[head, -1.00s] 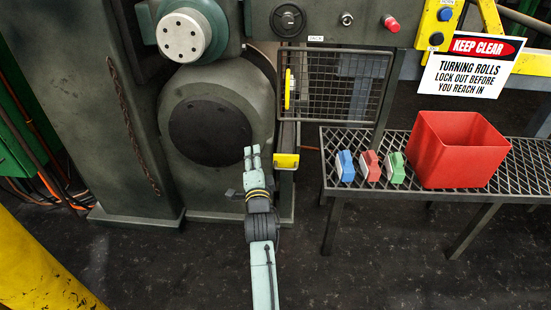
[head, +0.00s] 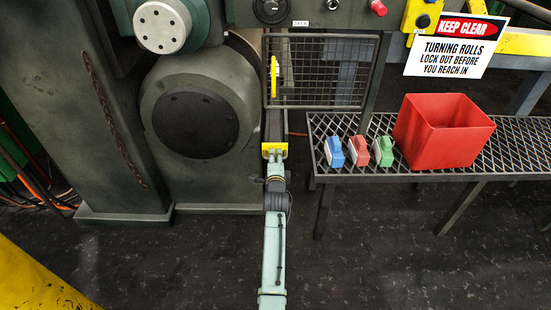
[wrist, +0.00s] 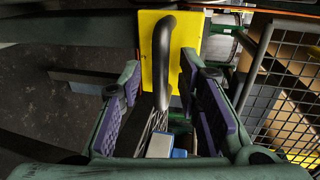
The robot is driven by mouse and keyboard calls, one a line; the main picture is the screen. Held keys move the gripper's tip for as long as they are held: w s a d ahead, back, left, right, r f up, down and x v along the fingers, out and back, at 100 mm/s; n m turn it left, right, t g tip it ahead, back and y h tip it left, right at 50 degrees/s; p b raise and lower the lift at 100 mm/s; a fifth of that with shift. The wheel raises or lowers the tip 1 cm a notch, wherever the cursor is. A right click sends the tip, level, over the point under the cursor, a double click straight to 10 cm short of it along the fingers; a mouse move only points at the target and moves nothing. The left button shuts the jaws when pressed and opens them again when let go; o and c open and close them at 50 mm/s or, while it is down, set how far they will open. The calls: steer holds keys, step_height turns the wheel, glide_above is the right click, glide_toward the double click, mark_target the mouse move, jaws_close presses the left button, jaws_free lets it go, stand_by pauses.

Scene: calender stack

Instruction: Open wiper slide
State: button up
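The wiper slide shows in the head view as a yellow front plate (head: 265,147) at the end of a dark, narrow drawer-like body, below the mesh guard. In the wrist view its yellow plate (wrist: 186,50) carries a black bar handle (wrist: 163,62). My gripper (head: 275,163) is right in front of the plate and hides part of it. In the wrist view my gripper (wrist: 168,82) is open, its purple-padded fingers on either side of the handle's near end. Gaps show between the handle and both pads.
A mesh guard (head: 320,72) stands above and right of the slide. A grated bench (head: 350,178) to the right holds blue (head: 334,152), red (head: 357,151) and green (head: 382,152) blocks and a red bin (head: 440,145). The large roller housing (head: 160,185) is left. Open floor lies in front.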

steer(key=shift+w, duration=0.4)
steer(key=shift+c, duration=0.2)
jaws_close()
stand_by(0.5)
